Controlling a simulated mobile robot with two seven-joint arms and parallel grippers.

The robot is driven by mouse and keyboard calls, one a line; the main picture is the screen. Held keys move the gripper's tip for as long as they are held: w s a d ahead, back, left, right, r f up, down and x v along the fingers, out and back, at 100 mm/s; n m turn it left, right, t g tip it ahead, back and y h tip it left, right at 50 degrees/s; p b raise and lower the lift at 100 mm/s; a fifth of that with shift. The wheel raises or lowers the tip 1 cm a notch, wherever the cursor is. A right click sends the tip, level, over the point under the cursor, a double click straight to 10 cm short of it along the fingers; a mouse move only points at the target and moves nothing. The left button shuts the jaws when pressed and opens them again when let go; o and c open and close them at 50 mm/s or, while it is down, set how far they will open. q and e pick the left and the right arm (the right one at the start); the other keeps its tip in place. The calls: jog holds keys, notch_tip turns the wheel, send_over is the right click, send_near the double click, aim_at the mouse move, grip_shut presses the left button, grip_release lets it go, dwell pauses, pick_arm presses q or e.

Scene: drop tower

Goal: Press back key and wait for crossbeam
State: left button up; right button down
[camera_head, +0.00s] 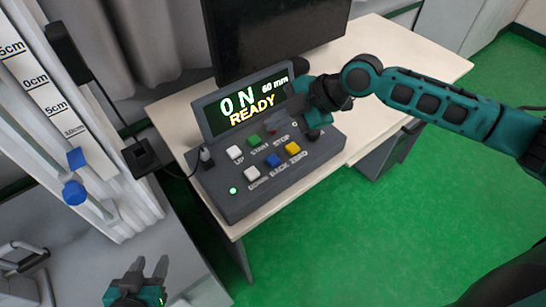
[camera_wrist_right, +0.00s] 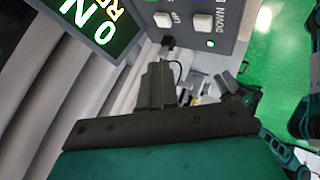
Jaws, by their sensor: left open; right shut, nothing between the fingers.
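The control box (camera_head: 215,190) stands on the table, and its display (camera_head: 250,105) reads 0 N, 60 mm, READY. The blue back key (camera_head: 272,160) is in its front row, between a white down key (camera_head: 251,174) and the yellow zero key (camera_head: 292,148). My right gripper (camera_head: 296,104) is shut and empty, above the box's right part, behind and right of the back key. It hides part of the box. Its fingers also show in the right wrist view (camera_wrist_right: 157,85). My left gripper (camera_head: 150,266) is open and empty at the bottom left. I cannot clearly pick out the crossbeam.
A dark monitor (camera_head: 280,35) stands behind the box. A drop tower's scale (camera_head: 45,90) and blue knobs (camera_head: 75,193) are at the left. Green floor (camera_head: 320,240) lies open in front of the table.

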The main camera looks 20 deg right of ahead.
aim_at(277, 160)
notch_tip(277, 160, down, 3)
jog(key=shift+f, duration=0.2)
pick_arm(q)
notch_tip(277, 160, down, 3)
jog(key=b, duration=0.2)
jog(key=shift+s+b, duration=0.15)
jog(key=shift+b, duration=0.2)
pick_arm(e)
notch_tip(277, 160, down, 4)
pick_arm(q)
jog(key=shift+f+b, duration=0.6)
jog(key=shift+b, duration=0.05)
pick_arm(e)
jog(key=shift+f, duration=0.75)
pick_arm(q)
jog(key=shift+r, duration=0.15)
jog(key=shift+f+b, duration=0.4)
jog(key=shift+f, duration=0.1)
pick_arm(e)
jog(key=shift+f, duration=0.4)
